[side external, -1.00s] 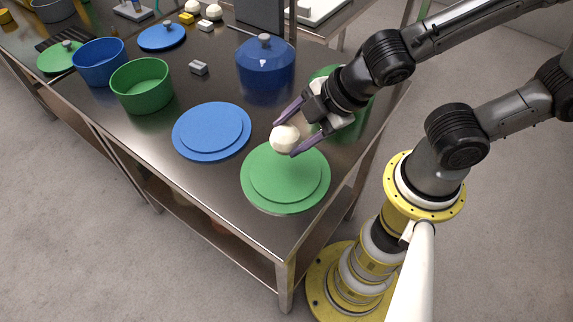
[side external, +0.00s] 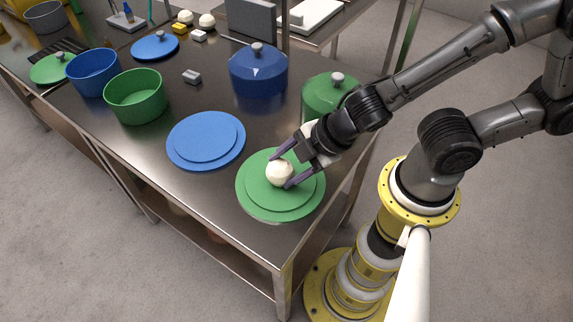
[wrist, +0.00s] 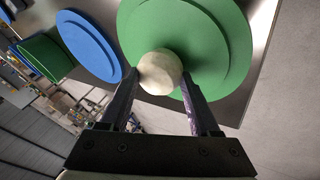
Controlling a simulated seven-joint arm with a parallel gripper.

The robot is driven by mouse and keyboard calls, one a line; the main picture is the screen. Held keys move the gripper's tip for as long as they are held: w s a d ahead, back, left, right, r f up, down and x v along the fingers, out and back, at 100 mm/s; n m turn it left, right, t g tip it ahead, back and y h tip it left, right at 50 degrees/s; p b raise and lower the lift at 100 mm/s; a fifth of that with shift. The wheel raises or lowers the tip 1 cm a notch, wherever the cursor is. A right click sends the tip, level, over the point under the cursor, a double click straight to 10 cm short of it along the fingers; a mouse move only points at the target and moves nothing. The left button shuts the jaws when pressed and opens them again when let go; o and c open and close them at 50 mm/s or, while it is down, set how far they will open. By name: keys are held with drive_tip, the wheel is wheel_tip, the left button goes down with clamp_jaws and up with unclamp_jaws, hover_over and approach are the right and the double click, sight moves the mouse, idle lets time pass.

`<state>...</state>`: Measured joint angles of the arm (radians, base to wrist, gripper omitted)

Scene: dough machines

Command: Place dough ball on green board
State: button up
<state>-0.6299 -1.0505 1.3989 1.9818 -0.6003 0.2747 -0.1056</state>
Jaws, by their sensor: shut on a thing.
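The dough ball (side external: 279,173) is pale cream and round. My gripper (side external: 283,172) is shut on it, one finger on each side. The green board (side external: 308,194) is a round stepped disc near the front corner of the steel table. The ball is over the middle of the board; I cannot tell whether it touches the surface. In the wrist view the ball (wrist: 160,72) sits between my fingertips (wrist: 161,82), with the green board (wrist: 215,45) behind it.
A blue board (side external: 205,141) lies left of the green one. A green pot (side external: 136,97), a blue pot (side external: 93,72), a lidded blue pot (side external: 258,72) and a lidded green pot (side external: 325,92) stand around. Two more dough balls (side external: 206,20) are at the back.

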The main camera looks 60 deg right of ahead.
drive_tip(key=o, duration=1.5)
drive_tip(key=shift+f, duration=0.15)
drive_tip(key=shift+c, duration=0.2)
drive_tip(key=shift+r, duration=0.2)
drive_tip(key=v, duration=1.2)
drive_tip(key=s+d+r+m+h, duration=0.2)
drive_tip(key=d+r+m, duration=0.5)
drive_tip(key=d+m, duration=0.4)
drive_tip(key=shift+d+r+m+g, duration=0.2)
drive_tip(key=shift+r+m+g, duration=0.2)
drive_tip(key=shift+m, duration=1.4)
